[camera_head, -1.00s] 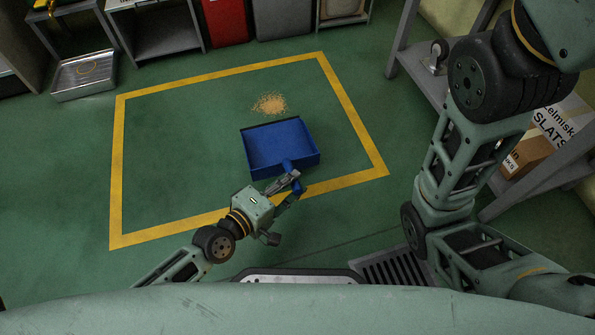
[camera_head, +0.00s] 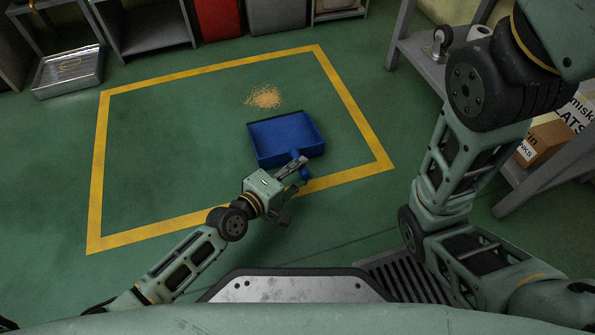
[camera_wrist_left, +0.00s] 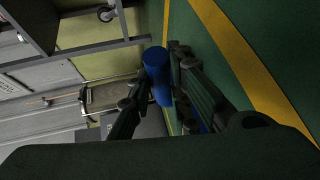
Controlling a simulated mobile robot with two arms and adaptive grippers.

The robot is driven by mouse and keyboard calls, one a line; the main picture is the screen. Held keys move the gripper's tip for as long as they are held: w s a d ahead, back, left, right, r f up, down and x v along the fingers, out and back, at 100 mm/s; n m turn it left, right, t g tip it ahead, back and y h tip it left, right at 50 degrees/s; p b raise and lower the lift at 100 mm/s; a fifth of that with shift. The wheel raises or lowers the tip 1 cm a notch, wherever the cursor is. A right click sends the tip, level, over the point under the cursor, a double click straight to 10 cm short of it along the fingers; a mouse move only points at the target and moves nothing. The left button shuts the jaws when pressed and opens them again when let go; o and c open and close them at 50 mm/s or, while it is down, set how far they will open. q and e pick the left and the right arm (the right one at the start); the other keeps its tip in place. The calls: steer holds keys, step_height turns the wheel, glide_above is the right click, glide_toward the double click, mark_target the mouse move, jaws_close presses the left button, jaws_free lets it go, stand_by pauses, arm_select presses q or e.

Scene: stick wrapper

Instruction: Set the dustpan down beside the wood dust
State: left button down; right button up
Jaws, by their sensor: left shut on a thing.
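The blue dustpan (camera_head: 284,137) is inside the yellow floor outline, its open edge toward the pile of tan wood dust (camera_head: 264,97). A strip of green floor shows between the pan's edge and the dust. I cannot tell whether the pan touches the floor. My left gripper (camera_head: 296,168) is shut on the dustpan's blue handle at its near side. The handle (camera_wrist_left: 157,72) also shows between the fingers in the left wrist view, where the pan itself is mostly hidden. My right arm shows at the right, but its gripper is out of view.
A yellow line (camera_head: 98,180) frames the green floor area, mostly bare to the left. A metal tray (camera_head: 68,72) lies at the upper left. A grey shelf (camera_head: 420,60) with a cardboard box (camera_head: 545,140) stands at the right. A red bin (camera_head: 217,18) is at the back.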

arm_select(q)
steer(key=shift+r, duration=0.1)
steer(key=c, duration=1.6)
jaws_free()
steer(key=shift+c, duration=0.2)
steer(key=p+v, duration=0.4)
steer(key=v, duration=0.8)
